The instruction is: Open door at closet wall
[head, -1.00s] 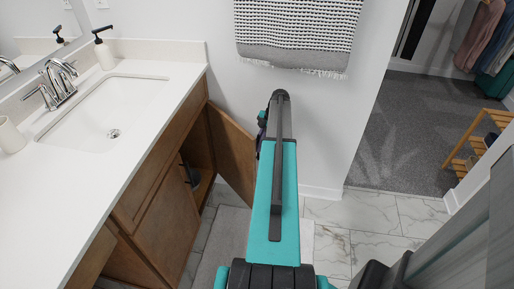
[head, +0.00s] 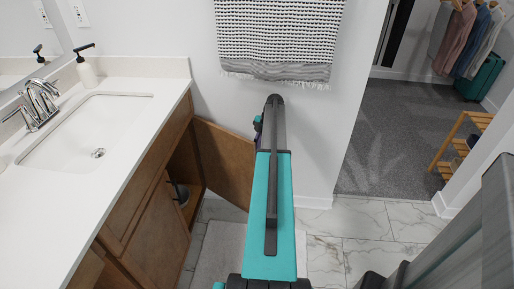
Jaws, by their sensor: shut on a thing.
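A brown wooden cabinet door (head: 222,160) stands open under the vanity, at its far end near the wall. It swings out from the cabinet front, and its right edge runs behind my arm. The dark cabinet opening shows to its left. My arm reaches forward over the floor, its end close beside the door. My gripper's fingers are hidden behind the arm, so what they hold does not show. At the right, a doorway leads to a carpeted closet (head: 395,140); no door leaf shows clearly in it.
The white vanity counter (head: 135,110) with its sink fills the left. A striped towel (head: 280,40) hangs on the wall ahead. A grey mat (head: 215,250) lies by the cabinet. Tiled floor (head: 370,225) is clear toward the closet, where a wooden rack (head: 458,140) stands.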

